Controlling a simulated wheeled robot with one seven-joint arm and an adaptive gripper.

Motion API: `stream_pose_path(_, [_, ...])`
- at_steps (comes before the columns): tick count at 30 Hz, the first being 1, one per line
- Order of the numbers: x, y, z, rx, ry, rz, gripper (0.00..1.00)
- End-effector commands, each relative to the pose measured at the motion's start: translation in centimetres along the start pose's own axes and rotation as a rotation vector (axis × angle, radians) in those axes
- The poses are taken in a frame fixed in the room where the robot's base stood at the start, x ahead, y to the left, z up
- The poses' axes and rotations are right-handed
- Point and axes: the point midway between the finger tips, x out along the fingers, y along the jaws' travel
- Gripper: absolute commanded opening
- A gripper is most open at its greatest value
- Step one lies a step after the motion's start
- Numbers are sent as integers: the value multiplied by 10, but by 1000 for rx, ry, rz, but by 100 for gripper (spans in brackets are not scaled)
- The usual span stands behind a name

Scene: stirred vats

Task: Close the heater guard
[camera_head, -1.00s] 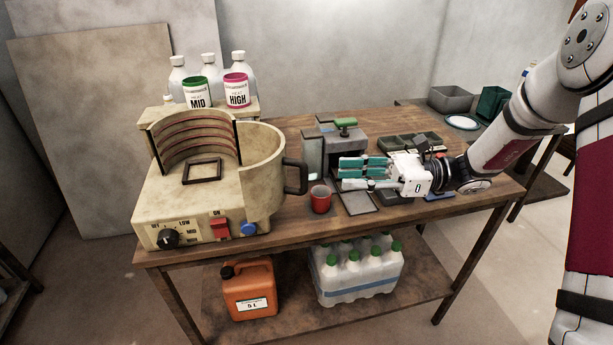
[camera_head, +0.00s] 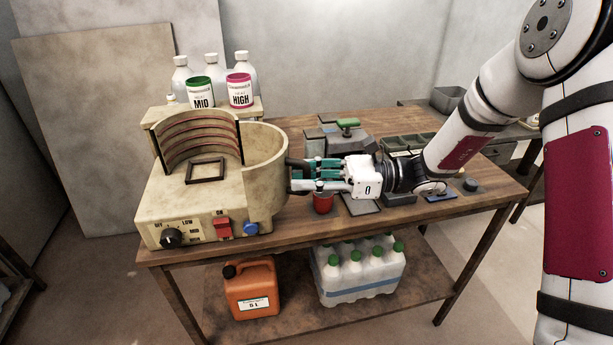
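The heater (camera_head: 190,215) is a cream unit at the left of the table. Its curved guard (camera_head: 266,165) is swung out to the right, leaving the coil side (camera_head: 200,135) and the square frame (camera_head: 205,170) exposed. The guard's dark handle (camera_head: 294,163) sticks out to the right and is mostly hidden by my fingers. My gripper (camera_head: 298,177) reaches in from the right, level with the handle, with its teal fingers apart. It looks open at the handle; contact cannot be made out.
A red cup (camera_head: 322,204) stands just under my gripper. The heater front has a black dial (camera_head: 171,238), a red switch (camera_head: 222,229) and a blue button (camera_head: 250,228). MID (camera_head: 201,93) and HIGH (camera_head: 239,91) tubs stand behind. A grey device with a green handle (camera_head: 348,123) is behind my gripper.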

Motion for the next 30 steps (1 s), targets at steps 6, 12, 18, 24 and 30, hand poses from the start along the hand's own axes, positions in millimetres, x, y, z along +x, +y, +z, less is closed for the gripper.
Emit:
stream_pose_path(6, [0,0,0,0,0,0,0])
stream_pose_path(12, [0,1,0,0,0,-6,0])
stream_pose_path(18, [7,10,2,4,0,-56,0])
stream_pose_path(24, [25,28,3,9,1,-177,0])
stream_pose_path(30, [53,46,2,10,1,-347,0])
